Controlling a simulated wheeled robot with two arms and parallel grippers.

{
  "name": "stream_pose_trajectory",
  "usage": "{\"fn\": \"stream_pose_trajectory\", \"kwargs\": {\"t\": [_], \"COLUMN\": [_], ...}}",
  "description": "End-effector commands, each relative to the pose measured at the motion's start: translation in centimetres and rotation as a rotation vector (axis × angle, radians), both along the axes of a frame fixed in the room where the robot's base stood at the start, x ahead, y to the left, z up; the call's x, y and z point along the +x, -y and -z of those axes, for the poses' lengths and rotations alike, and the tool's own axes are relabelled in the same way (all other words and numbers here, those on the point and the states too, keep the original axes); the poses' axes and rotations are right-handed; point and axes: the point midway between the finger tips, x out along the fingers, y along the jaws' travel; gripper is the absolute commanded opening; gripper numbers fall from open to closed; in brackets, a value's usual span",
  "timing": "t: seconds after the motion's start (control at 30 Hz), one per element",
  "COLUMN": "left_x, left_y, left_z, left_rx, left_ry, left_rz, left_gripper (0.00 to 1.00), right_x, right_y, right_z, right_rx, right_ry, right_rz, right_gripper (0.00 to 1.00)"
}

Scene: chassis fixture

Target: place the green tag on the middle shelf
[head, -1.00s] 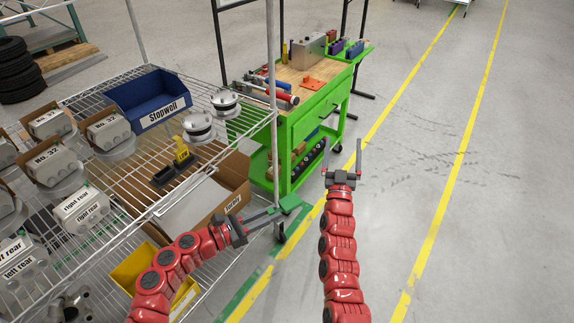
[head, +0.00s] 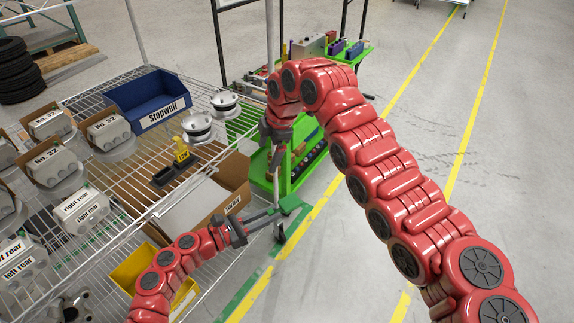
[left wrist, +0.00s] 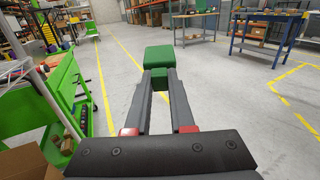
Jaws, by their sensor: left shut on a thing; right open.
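The green tag (head: 291,204) is between the fingertips of my left gripper (head: 279,211), just off the front right side of the wire shelving. In the left wrist view the tag (left wrist: 159,60) shows as a green block in the shut fingers (left wrist: 158,82), with floor beyond. The wire shelving (head: 128,183) fills the left of the head view, with an upper level and a lower level showing; I cannot tell which is the middle shelf. My right gripper (head: 276,160) is open, points down near the shelving's right post, and is partly hidden by its own arm.
The upper level holds a blue Stopwell bin (head: 147,102), silver round parts (head: 198,127), a black and yellow item (head: 176,165) and labelled grey parts (head: 82,208). A cardboard box (head: 237,170) and a yellow bin (head: 135,268) sit lower. A green cart (head: 310,165) stands behind.

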Motion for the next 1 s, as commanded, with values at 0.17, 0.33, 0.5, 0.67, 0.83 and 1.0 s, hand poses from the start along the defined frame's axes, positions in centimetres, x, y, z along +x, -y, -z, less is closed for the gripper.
{"fn": "stream_pose_trajectory", "kwargs": {"t": [0.17, 0.33, 0.5, 0.67, 0.83, 1.0], "left_x": [0.0, 0.0, 0.0, 0.0, 0.0, 0.0], "left_y": [0.0, 0.0, 0.0, 0.0, 0.0, 0.0], "left_z": [0.0, 0.0, 0.0, 0.0, 0.0, 0.0], "left_rx": [0.0, 0.0, 0.0, 0.0, 0.0, 0.0], "left_ry": [0.0, 0.0, 0.0, 0.0, 0.0, 0.0], "left_rz": [0.0, 0.0, 0.0, 0.0, 0.0, 0.0], "left_gripper": [0.0, 0.0, 0.0, 0.0, 0.0, 0.0], "right_x": [-4.8, -6.4, -6.5, -6.5, -6.5, -6.4], "right_y": [3.2, 4.3, 4.3, 4.2, 4.4, 4.3], "right_z": [-0.5, -0.5, 1.5, 4.1, 7.6, 10.0], "right_rx": [-0.199, -0.257, -0.258, -0.253, -0.258, -0.258], "right_ry": [-0.137, -0.186, -0.192, -0.191, -0.193, -0.19], "right_rz": [-0.121, -0.156, -0.159, -0.156, -0.154, -0.154], "right_gripper": [0.93, 0.93, 0.93, 0.93, 0.93, 0.93]}}
